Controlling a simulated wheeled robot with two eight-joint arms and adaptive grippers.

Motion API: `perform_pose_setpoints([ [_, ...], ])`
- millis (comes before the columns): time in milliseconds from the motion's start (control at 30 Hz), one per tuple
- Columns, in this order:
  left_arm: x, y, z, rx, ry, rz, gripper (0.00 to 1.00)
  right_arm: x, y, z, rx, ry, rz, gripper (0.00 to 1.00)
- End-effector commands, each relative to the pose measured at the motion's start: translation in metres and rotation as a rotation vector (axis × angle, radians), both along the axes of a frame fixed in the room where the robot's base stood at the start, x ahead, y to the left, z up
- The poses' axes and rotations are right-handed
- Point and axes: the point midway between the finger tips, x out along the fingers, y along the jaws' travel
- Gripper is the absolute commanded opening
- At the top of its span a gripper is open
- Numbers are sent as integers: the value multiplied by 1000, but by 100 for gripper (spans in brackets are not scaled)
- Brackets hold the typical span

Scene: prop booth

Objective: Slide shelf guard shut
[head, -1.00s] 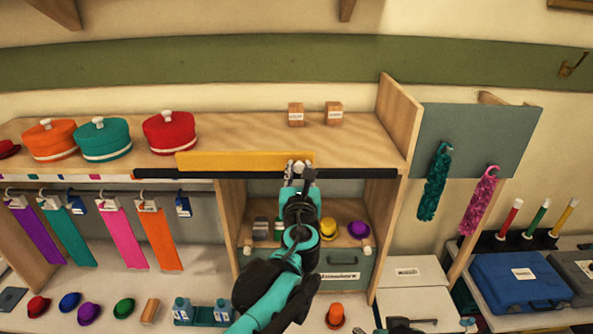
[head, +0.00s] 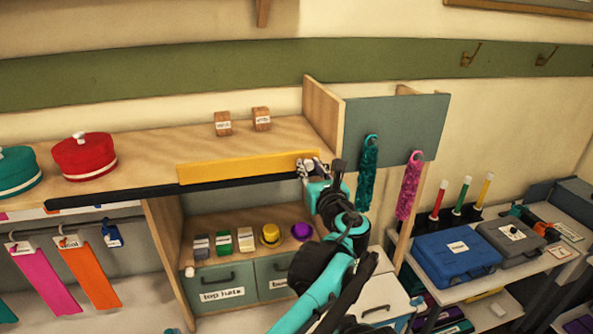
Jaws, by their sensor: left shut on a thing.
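The shelf guard is a long yellow bar (head: 240,168) standing along the front edge of the upper shelf. It sits above a black rail (head: 120,195), which runs on to the left past the guard. The guard's right end is close to the wooden upright panel (head: 323,115) at the shelf's right; my gripper hides whether they touch. My left gripper (head: 310,168) is shut on the guard near that right end. My right gripper is not in view.
A red hat box (head: 84,157) and two small wooden blocks (head: 223,123) stand on the upper shelf behind the guard line. Below are small boxes, a yellow hat (head: 270,236), a purple hat (head: 302,231) and drawers. Feather boas (head: 368,175) hang at right.

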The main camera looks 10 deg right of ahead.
Motion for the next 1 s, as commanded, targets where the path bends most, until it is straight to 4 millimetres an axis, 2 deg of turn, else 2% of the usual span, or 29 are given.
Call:
perform_pose_setpoints([
  [367,0,-6,1,0,-1,-8,0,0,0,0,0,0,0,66],
  [400,-1,-6,1,0,-1,-8,32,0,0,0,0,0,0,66],
  [467,-1,-6,1,0,-1,-8,45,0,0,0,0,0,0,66],
  [800,0,-4,3,0,-1,-5,45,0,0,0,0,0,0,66],
  [867,0,-5,9,0,-1,-5,45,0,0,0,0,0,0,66],
  [1000,0,-5,32,1,0,-6,45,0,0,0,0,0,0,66],
])
